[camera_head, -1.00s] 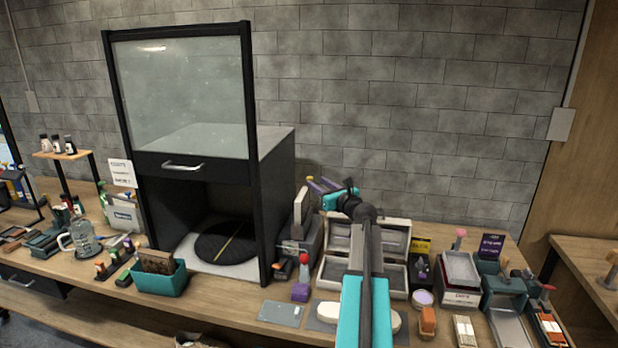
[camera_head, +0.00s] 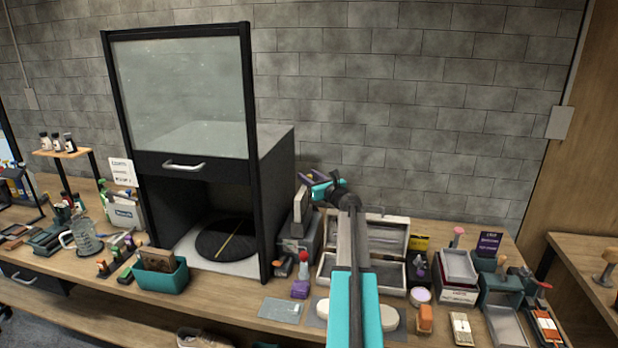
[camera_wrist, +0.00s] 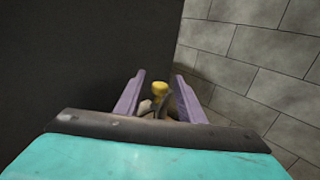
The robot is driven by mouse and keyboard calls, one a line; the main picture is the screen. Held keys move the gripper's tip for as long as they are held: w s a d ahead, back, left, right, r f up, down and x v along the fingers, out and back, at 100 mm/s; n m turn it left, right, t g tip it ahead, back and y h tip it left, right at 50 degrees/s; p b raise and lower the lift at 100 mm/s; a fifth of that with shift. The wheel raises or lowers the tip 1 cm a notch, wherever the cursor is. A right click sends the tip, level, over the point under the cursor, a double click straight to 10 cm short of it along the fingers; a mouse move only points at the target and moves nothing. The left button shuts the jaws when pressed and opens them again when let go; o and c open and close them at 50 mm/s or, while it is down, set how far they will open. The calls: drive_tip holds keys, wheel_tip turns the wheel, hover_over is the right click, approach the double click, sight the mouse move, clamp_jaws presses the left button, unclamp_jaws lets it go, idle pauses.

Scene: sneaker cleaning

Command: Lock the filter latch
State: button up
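My gripper (camera_head: 312,182) is beside the right side of the black booth (camera_head: 279,200), above a grey box (camera_head: 303,241) with an upright pale panel. In the wrist view, its two purple fingers (camera_wrist: 157,97) are apart with a gap between them. A small yellow knob-like part (camera_wrist: 160,88) and a small pale piece (camera_wrist: 146,106) show in that gap, beyond the fingertips. I cannot tell whether either is the filter latch. No latch can be made out in the head view, where my arm and the booth hide part of this area.
The booth's dark side wall (camera_wrist: 75,60) is close on the left in the wrist view, and the brick wall (camera_wrist: 245,65) is on the right. An open grey case (camera_head: 385,272) lies beneath my arm. A red-topped bottle (camera_head: 303,265) stands in front of the grey box.

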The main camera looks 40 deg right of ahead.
clamp_jaws()
drive_tip(key=shift+a, duration=0.1)
drive_tip(key=shift+a+h, duration=0.1)
drive_tip(key=shift+h, duration=0.2)
drive_tip(key=shift+w+a+m+h, duration=0.15)
drive_tip(key=shift+w+m+h, duration=0.05)
drive_tip(key=shift+m+h, duration=0.25)
drive_tip(key=shift+w+a+m+g+h, duration=0.2)
drive_tip(key=shift+m+g+h, duration=0.6)
drive_tip(key=shift+h, duration=0.4)
drive_tip(key=shift+w+a+m+g+h, duration=0.1)
drive_tip(key=shift+w+m+g+h, duration=0.1)
drive_tip(key=shift+m+g+h, duration=0.65)
drive_tip(key=shift+d+h, duration=0.1)
drive_tip(key=shift+h, duration=0.3)
unclamp_jaws()
